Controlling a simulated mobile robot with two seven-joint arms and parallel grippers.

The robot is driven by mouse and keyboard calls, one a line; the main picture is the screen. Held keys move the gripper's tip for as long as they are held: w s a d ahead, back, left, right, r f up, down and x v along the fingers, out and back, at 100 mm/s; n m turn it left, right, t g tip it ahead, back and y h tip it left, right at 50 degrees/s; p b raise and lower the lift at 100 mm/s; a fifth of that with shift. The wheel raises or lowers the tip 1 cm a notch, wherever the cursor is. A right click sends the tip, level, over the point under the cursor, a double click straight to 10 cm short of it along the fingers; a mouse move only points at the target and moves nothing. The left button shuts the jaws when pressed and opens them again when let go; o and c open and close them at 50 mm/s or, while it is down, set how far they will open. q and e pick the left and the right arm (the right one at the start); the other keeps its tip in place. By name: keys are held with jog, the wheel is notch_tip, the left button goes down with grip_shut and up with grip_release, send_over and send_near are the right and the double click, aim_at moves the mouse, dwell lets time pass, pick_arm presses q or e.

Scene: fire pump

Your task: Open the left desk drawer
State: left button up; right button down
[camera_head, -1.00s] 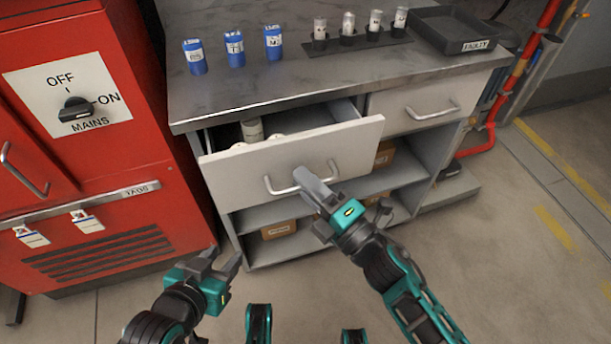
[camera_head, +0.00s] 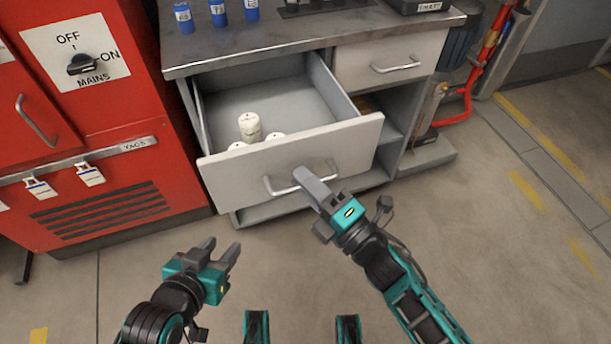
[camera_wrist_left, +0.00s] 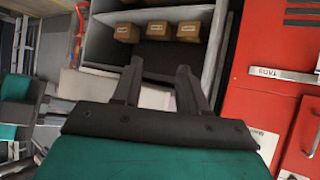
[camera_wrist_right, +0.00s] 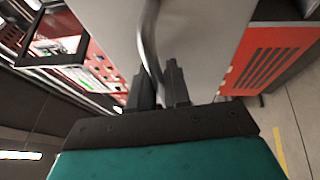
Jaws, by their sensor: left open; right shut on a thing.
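The left desk drawer (camera_head: 240,178) is pulled well out of the desk in the head view. Its inside shows several white cylinders (camera_head: 250,127) near the front. My right gripper (camera_head: 308,180) is shut on the drawer's bar handle (camera_head: 278,188); the handle also runs between its fingers in the right wrist view (camera_wrist_right: 150,45). My left gripper (camera_head: 222,254) is open and empty, low in front of the red cabinet and apart from the drawer. In the left wrist view its spread fingers (camera_wrist_left: 158,85) have nothing between them.
The right drawer (camera_head: 385,65) is closed. Blue cylinders (camera_head: 218,14) and a dark tray (camera_head: 425,5) are on the desk top (camera_head: 300,38). A red cabinet (camera_head: 100,150) with a mains switch stands at the left. Boxes (camera_wrist_left: 158,30) sit on the lower shelf. The floor ahead is clear.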

pick_arm(q)
jog(key=shift+s+d, duration=0.1)
jog(key=shift+s, duration=0.25)
pick_arm(e)
jog(key=shift+s+d, duration=0.25)
jog(key=shift+s, duration=0.35)
pick_arm(q)
jog(key=shift+r, duration=0.1)
jog(key=shift+w, duration=0.1)
pick_arm(e)
jog(key=c, duration=1.4)
grip_release()
jog(key=shift+c, duration=0.2)
pick_arm(q)
jog(key=shift+r+p, duration=0.3)
pick_arm(e)
jog(key=v, duration=1.3)
jog(key=shift+a, duration=0.1)
